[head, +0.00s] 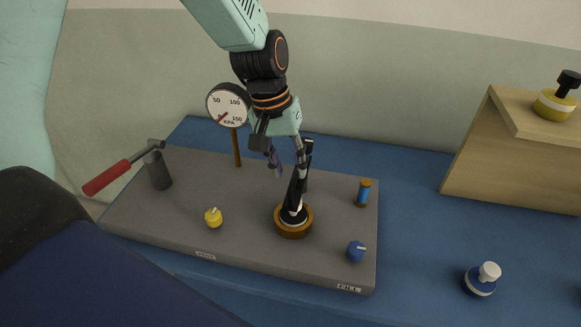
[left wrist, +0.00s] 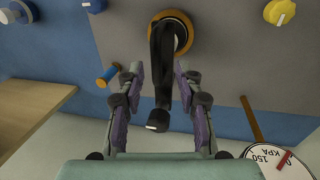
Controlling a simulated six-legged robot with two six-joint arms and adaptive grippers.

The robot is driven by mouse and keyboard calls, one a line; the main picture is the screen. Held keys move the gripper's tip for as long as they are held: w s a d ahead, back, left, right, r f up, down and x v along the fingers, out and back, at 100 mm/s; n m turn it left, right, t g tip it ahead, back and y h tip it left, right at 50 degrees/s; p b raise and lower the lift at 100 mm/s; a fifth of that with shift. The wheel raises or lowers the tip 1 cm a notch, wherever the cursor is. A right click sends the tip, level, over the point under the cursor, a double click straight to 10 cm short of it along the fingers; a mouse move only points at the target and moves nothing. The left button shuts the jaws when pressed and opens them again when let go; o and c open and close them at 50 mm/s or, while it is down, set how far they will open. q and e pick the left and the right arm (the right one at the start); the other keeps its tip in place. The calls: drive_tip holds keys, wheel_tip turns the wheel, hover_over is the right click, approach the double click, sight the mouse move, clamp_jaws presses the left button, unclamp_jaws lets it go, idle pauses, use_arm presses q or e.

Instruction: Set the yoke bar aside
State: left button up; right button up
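A black bar, which looks like the yoke bar (head: 297,190), rises tilted from a round brass-coloured ring (head: 293,232) on the grey panel (head: 190,215). In the left wrist view the bar (left wrist: 161,60) runs from the ring (left wrist: 184,40) down between my fingers, with a black knob-like end nearest the camera. My left gripper (head: 287,166) is over the upper part of the bar. In the left wrist view its fingers (left wrist: 160,75) are apart on both sides of the bar, with narrow gaps. My right gripper is not in view.
On the panel stand a gauge (head: 228,105), a red-handled lever (head: 107,178), a yellow knob (head: 213,218), a blue knob (head: 356,251) and a blue cylinder (head: 363,193). Blue surface right of the panel is mostly clear.

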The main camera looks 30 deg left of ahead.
use_arm(q)
drive_tip(key=shift+w+d+f, duration=0.1)
drive_tip(key=shift+d+f, duration=0.05)
drive_tip(key=shift+f, duration=0.35)
drive_tip(key=shift+w+d+f, duration=0.1)
drive_tip(key=shift+d+f, duration=0.1)
drive_tip(key=shift+d, duration=0.1)
drive_tip(key=shift+r, duration=0.1)
drive_tip(key=shift+s+a, duration=0.2)
drive_tip(key=shift+a, duration=0.05)
drive_tip(key=shift+c, duration=1.3)
drive_tip(key=shift+w+d, duration=0.2)
clamp_jaws()
drive_tip(key=shift+a, duration=0.1)
